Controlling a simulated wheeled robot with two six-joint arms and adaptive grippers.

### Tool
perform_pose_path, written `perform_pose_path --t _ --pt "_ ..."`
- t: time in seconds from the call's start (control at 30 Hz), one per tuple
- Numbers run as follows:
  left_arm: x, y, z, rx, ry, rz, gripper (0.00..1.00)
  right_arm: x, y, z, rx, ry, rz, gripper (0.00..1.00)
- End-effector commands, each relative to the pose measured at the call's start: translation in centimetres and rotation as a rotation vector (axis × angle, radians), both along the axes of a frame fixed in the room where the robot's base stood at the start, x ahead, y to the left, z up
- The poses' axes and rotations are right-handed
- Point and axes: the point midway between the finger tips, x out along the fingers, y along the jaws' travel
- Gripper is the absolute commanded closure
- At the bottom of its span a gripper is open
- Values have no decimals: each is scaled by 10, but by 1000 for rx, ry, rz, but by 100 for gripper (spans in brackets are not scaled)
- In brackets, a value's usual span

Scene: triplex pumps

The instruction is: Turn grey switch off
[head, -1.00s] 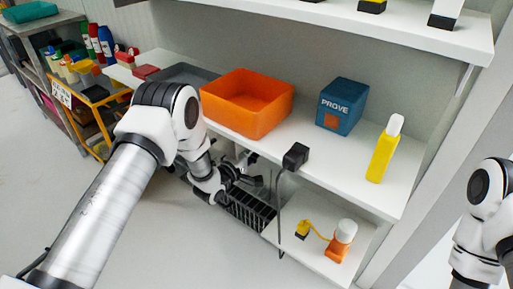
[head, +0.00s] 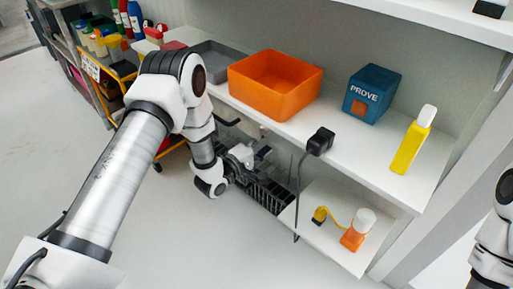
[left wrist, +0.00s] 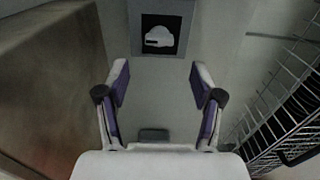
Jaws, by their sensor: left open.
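My left gripper (head: 254,160) is below the front edge of the middle shelf, beside a black wire rack. In the left wrist view, the gripper (left wrist: 160,88) is open, with purple-lined fingers spread apart and nothing between them. Beyond the fingertips, at the top of that view, is a grey panel (left wrist: 142,48) with a black square and a pale rounded shape (left wrist: 159,37) in it. I cannot tell whether this is the grey switch or how it is set. No switch is clear in the head view. My right gripper is out of view; only part of the right arm shows.
The black rack (head: 270,194) is close to the left gripper; its wires show at right in the wrist view. An orange bin (head: 272,99), blue box (head: 371,92) and yellow bottle (head: 411,147) stand on the shelf (head: 345,165). A dark post (head: 299,195) stands in front.

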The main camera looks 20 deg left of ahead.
Motion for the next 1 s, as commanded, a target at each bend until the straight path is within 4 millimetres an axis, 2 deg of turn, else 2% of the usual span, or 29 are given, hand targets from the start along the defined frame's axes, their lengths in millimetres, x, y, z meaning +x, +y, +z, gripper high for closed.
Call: perform_pose_path --t 0.1,0.23,0.37,0.77,0.87,0.97,1.0 --pt "-27 11 0 -3 2 3 33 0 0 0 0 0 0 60" --pt "-45 17 0 -1 1 2 33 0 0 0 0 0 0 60" --pt "-51 18 1 -1 -1 0 33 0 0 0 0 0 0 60" --pt "-51 18 -1 0 2 -1 33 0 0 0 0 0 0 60" --pt "-59 3 -16 7 35 -32 33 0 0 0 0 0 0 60" --pt "-92 -19 -57 52 189 -44 33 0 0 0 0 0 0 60" --pt "-112 -24 -82 133 282 -45 33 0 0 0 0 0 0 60"
